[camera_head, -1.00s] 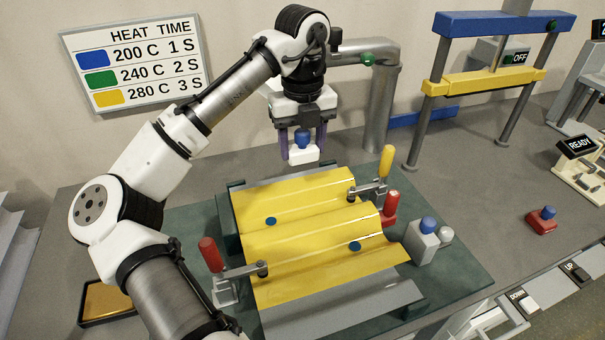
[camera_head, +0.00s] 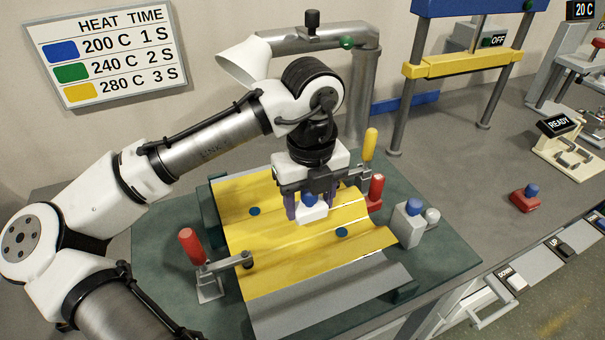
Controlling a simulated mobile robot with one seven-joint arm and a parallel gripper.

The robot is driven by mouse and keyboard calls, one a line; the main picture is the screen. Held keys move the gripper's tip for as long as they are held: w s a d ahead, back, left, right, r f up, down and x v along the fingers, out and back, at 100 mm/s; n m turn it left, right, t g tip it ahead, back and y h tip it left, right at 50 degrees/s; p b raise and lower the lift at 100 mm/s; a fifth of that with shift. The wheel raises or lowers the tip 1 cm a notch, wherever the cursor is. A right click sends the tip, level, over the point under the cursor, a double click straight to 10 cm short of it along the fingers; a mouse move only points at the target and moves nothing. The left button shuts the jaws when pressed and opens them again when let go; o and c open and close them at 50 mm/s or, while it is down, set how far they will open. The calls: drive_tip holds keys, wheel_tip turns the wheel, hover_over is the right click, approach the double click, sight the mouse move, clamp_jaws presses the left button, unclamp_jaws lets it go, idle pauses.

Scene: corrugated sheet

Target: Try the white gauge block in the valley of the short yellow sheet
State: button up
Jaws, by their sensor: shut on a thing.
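My gripper (camera_head: 309,212) is shut on the white gauge block (camera_head: 313,215), which has a blue knob (camera_head: 310,200) on top. The block is upright between the fingers, over the middle of the yellow corrugated sheet (camera_head: 270,262). I cannot tell whether the block touches the sheet. The sheet lies in the fixture with ridges and valleys running across it, and two dark blue round spots (camera_head: 341,232) show on it. My gripper hides part of the sheet's far side.
A red-handled clamp (camera_head: 205,262) stands at the sheet's left, and a yellow-handled clamp (camera_head: 369,150) at its back right. A grey block with a blue knob (camera_head: 408,222) stands right of the sheet. A curved pipe with a hood (camera_head: 300,42) rises behind my arm.

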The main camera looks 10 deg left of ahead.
drive_tip(key=shift+f, duration=0.15)
wheel_tip(320, 180, down, 6)
drive_tip(key=b, duration=0.6)
drive_tip(key=shift+f+b, duration=0.6)
drive_tip(key=shift+f, duration=0.55)
drive_tip(key=shift+f, duration=0.2)
drive_tip(key=o, duration=1.1)
drive_tip(key=shift+o, duration=0.2)
wheel_tip(320, 180, up, 14)
drive_tip(key=shift+f+p, duration=0.1)
drive_tip(key=shift+p, duration=0.4)
